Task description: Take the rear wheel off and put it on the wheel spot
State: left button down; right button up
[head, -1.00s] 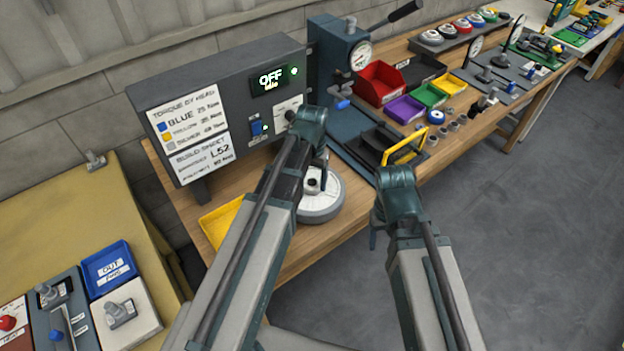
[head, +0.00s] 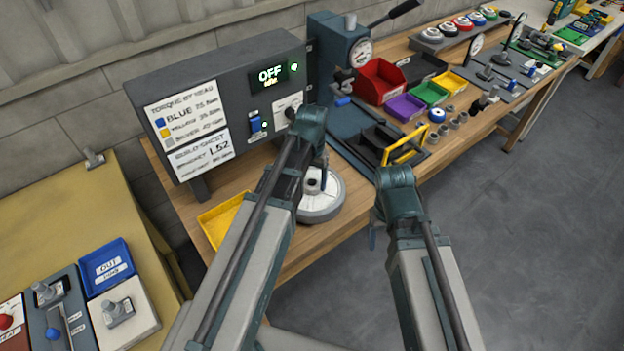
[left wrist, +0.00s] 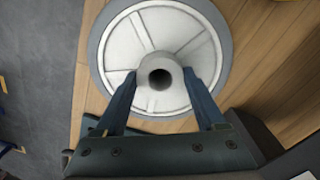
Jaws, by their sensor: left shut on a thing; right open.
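A wheel (head: 322,207) with a grey rim and pale spoked face lies flat on the wooden bench, partly hidden by my left arm in the head view. In the left wrist view the wheel (left wrist: 160,28) fills the middle, with a raised hub and a dark bore. My left gripper (left wrist: 160,80) is shut on the wheel's hub, one finger on each side. It also shows in the head view (head: 318,183). My right gripper (head: 373,238) is open and hangs past the front bench edge, mostly hidden behind its own arm. I cannot make out a marked wheel spot.
A yellow tray (head: 222,220) lies left of the wheel. A dark control box (head: 215,110) reading OFF stands behind it. A press (head: 345,60), a yellow-handled frame (head: 405,145) and red (head: 380,82), purple and green bins stand to the right.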

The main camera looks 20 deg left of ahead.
pick_arm(q)
jog(key=shift+f, duration=0.2)
grip_release()
jog(key=shift+r, duration=0.2)
notch_tip(320, 180, up, 14)
jog(key=p, duration=1.4)
jog(key=s+d+f+m+y+b, duration=0.1)
jog(key=s+d+f+m+b, duration=0.1)
jog(key=s+d, duration=0.8)
jog(key=s, duration=0.4)
jog(key=shift+s+d+f+b, duration=0.15)
jog(key=shift+d+f+b, duration=0.1)
jog(key=shift+f+b, duration=0.1)
